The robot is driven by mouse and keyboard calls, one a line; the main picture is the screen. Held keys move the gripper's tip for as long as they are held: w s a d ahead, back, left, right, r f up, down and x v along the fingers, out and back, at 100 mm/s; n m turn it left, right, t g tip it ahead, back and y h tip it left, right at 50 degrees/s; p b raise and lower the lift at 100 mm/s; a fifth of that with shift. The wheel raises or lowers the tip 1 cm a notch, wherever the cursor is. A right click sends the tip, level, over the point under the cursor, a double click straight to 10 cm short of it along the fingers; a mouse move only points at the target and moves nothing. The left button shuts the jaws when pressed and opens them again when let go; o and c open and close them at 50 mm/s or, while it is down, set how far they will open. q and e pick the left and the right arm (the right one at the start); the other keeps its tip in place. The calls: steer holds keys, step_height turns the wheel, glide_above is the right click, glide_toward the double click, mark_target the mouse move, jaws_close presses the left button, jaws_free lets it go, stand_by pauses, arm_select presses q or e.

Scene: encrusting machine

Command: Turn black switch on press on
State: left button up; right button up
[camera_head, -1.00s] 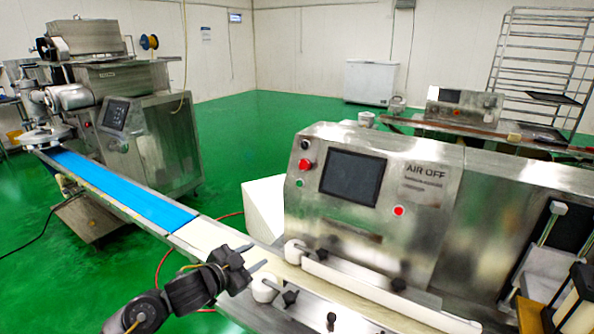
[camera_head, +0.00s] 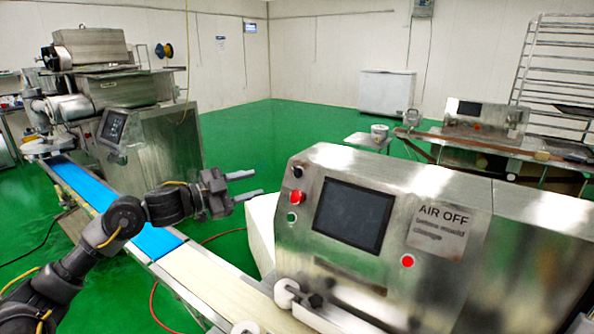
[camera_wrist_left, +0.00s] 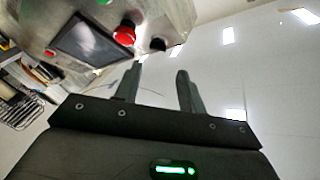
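The press (camera_head: 440,250) is a steel machine at the right of the head view. Its black switch (camera_head: 297,172) is a small round knob at the upper left of the front panel, above a red button (camera_head: 296,197). My left gripper (camera_head: 258,184) is open and empty, left of the switch and apart from it, fingers pointing toward the panel. In the left wrist view the black switch (camera_wrist_left: 158,44) shows just beyond the gap between the open fingers (camera_wrist_left: 159,72), beside the red button (camera_wrist_left: 124,34). My right gripper is not in view.
The press panel has a dark screen (camera_head: 353,214), a green button (camera_head: 292,217) and a red round button (camera_head: 407,262). A conveyor with a blue belt (camera_head: 98,192) runs below my left arm to another machine (camera_head: 150,135). Open green floor lies behind the gripper.

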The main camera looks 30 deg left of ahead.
mark_target(293, 173)
arm_select(q)
steer(key=p+x, duration=0.1)
steer(key=x, duration=0.2)
steer(key=p+x, duration=0.1)
steer(key=x, duration=0.2)
steer(key=p+x, duration=0.2)
steer(key=x, duration=0.2)
steer(key=shift+s+d+r, duration=0.2)
steer(key=shift+d+r, duration=0.05)
steer(key=shift+r, duration=0.05)
steer(key=shift+w+d+f, duration=0.1)
steer(key=shift+w+d, duration=0.2)
steer(key=shift+w, duration=0.2)
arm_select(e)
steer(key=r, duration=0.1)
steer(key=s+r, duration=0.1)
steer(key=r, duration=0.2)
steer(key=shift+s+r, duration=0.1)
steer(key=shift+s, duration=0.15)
arm_select(q)
steer(key=c, duration=0.7)
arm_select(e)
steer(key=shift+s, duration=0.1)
